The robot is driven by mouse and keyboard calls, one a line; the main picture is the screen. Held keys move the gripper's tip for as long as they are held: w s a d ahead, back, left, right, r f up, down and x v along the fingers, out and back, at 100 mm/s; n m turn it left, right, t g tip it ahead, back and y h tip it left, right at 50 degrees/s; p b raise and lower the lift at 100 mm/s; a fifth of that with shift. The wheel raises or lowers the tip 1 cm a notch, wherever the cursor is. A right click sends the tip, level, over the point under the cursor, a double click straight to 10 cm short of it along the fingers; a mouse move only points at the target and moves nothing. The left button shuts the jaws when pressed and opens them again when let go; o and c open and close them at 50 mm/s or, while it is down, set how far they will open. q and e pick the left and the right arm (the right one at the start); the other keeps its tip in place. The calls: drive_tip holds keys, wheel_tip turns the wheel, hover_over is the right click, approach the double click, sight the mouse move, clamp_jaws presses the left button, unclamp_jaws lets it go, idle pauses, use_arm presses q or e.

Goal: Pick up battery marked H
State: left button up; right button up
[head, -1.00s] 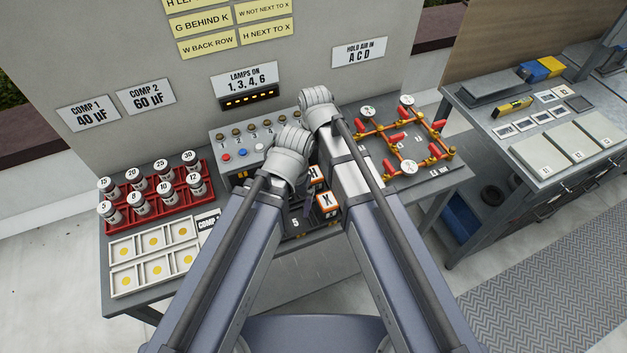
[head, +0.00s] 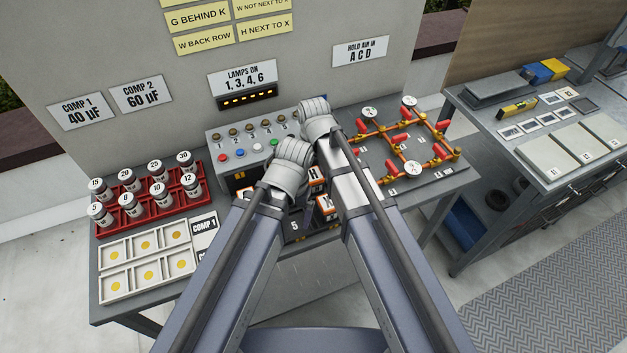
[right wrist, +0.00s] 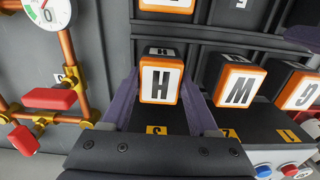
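The battery marked H (right wrist: 160,82), with an orange-rimmed white face, is near the middle of the right wrist view. The fingers of my right gripper (right wrist: 161,92) stand open on either side of it, with narrow gaps to its sides. In the head view the right gripper (head: 312,194) is over the battery rack, partly hidden by my arms. The H battery (head: 317,174) shows there between the arms.
A battery whose letter reads as an upside-down W (right wrist: 239,86) sits close beside H. A battery marked X (head: 325,203) is near the front. Red-handled copper pipework (head: 405,140) stands to the right, a red rack of capacitors (head: 130,215) to the left.

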sight(314, 174)
clamp_jaws()
use_arm(q)
drive_tip(key=shift+r, duration=0.1)
use_arm(e)
drive_tip(key=shift+r, duration=0.15)
idle(0.3)
use_arm(q)
wheel_tip(314, 174, up, 10)
drive_tip(key=p, duration=1)
use_arm(e)
wheel_tip(314, 174, up, 10)
drive_tip(key=shift+f, duration=0.1)
